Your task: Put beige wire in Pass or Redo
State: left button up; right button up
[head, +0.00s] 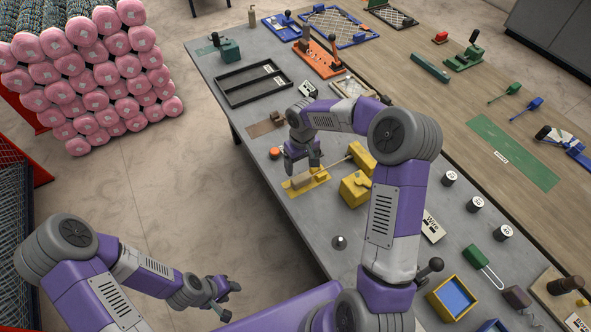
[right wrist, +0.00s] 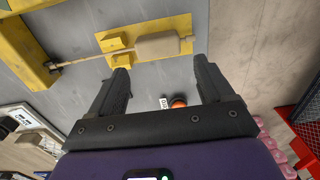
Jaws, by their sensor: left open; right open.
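A thin beige rod, perhaps the beige wire (head: 336,162), runs from a yellow machine to a yellow plate (head: 319,177). In the right wrist view the rod (right wrist: 88,58) meets a beige block (right wrist: 158,46) on the yellow plate (right wrist: 178,24). My right gripper (head: 303,168) is open and empty above the grey table, by the plate. In the right wrist view its fingers (right wrist: 161,73) are apart, pointing toward the beige block. My left gripper (head: 231,300) is open and empty, off the table at the lower left. No Pass or Redo lettering is readable.
A black two-part tray (head: 252,84) lies toward the back of the grey table. A red button (head: 274,153) and a brown mat (head: 262,128) are left of my right gripper. Yellow machine blocks (head: 354,190) stand to its right. Pink rolls (head: 92,75) are stacked at the left.

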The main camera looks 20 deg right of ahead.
aim_at(301, 178)
jog(key=shift+w+d+f, duration=0.2)
jog(key=shift+w, duration=0.1)
jog(key=f, duration=0.6)
jog(key=shift+s+a+f, duration=0.1)
jog(key=shift+s+f, duration=0.2)
jog(key=shift+c, duration=0.5)
